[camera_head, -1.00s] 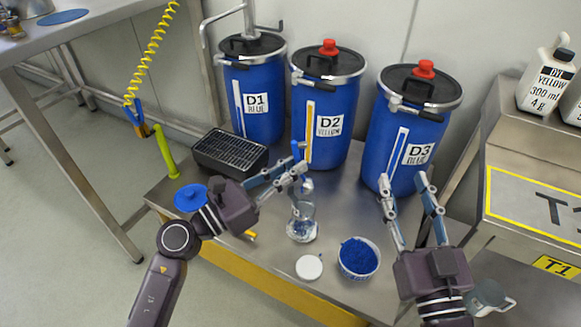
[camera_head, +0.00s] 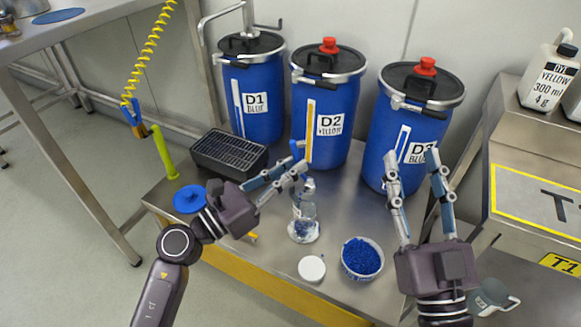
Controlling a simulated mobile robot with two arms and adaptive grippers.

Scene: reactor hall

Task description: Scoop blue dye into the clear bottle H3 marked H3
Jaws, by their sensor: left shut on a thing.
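The clear bottle (camera_head: 304,212) stands upright on the steel table, with some blue at its lower part; its H3 mark cannot be read. A round white tub of blue dye (camera_head: 361,257) stands open to its right and nearer to me. My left gripper (camera_head: 297,172) is shut on a small, thin tool with a blue part (camera_head: 298,149), probably the scoop, just above the bottle's mouth. The fingers hide much of the tool, and I cannot tell whether it holds dye. My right gripper (camera_head: 411,168) is open and empty, in front of drum D3.
Blue drums D1 (camera_head: 252,92), D2 (camera_head: 322,115) and D3 (camera_head: 397,135) line the back. A white lid (camera_head: 311,268) lies by the tub. A black grated box (camera_head: 229,154) and a blue disc (camera_head: 189,199) are left. Steel box T1 (camera_head: 535,215) bounds the right.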

